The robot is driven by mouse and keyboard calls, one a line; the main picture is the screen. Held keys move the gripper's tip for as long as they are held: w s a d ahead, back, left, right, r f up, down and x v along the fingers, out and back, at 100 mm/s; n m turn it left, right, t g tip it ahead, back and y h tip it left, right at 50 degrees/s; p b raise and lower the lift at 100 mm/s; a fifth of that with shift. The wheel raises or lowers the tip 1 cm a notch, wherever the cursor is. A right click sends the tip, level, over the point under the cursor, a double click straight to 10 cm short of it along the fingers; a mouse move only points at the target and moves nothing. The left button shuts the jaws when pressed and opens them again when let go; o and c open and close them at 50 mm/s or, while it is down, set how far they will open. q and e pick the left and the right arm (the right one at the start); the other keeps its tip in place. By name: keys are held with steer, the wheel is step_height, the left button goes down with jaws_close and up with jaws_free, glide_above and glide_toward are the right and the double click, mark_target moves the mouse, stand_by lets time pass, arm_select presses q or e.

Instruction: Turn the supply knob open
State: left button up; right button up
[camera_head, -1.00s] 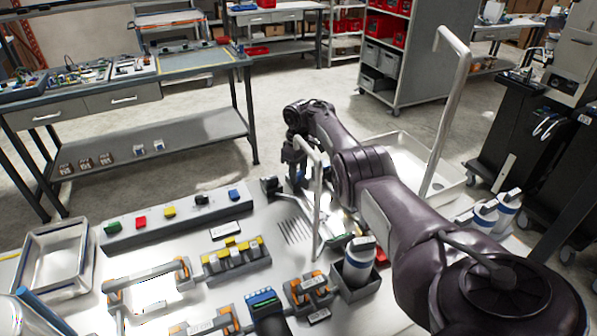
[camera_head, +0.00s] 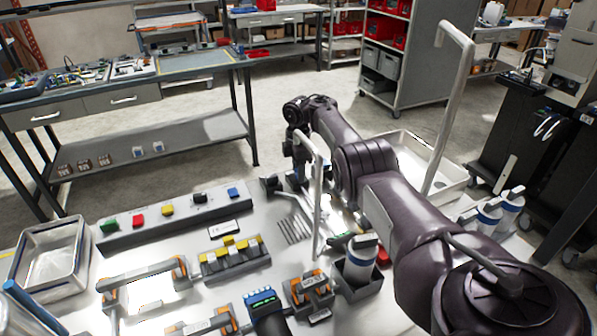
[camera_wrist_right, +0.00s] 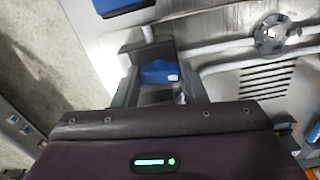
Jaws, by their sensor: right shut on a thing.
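My right gripper (camera_wrist_right: 160,78) is shut on a blue knob (camera_wrist_right: 160,71) in the right wrist view, with one dark finger on each side of it. A dark bracket (camera_wrist_right: 148,45) sits just beyond the knob. In the head view my right arm reaches to the far edge of the workbench, and the right gripper (camera_head: 291,183) is small there, partly behind the pale post. The knob is hidden in that view, so I cannot tell how far it is turned. My left gripper is not in view.
A tall pale post (camera_head: 318,205) stands close beside my right wrist. A grey bar with coloured buttons (camera_head: 165,228) lies left of the gripper. A bottle in a grey holder (camera_head: 358,265) stands nearer me. An empty metal tray (camera_head: 48,255) is at the left.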

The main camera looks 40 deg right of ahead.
steer(key=shift+n, duration=0.8)
steer(key=shift+r, duration=0.1)
steer(key=o, duration=1)
steer(key=shift+r+b, duration=0.4)
steer(key=shift+r, duration=3.45)
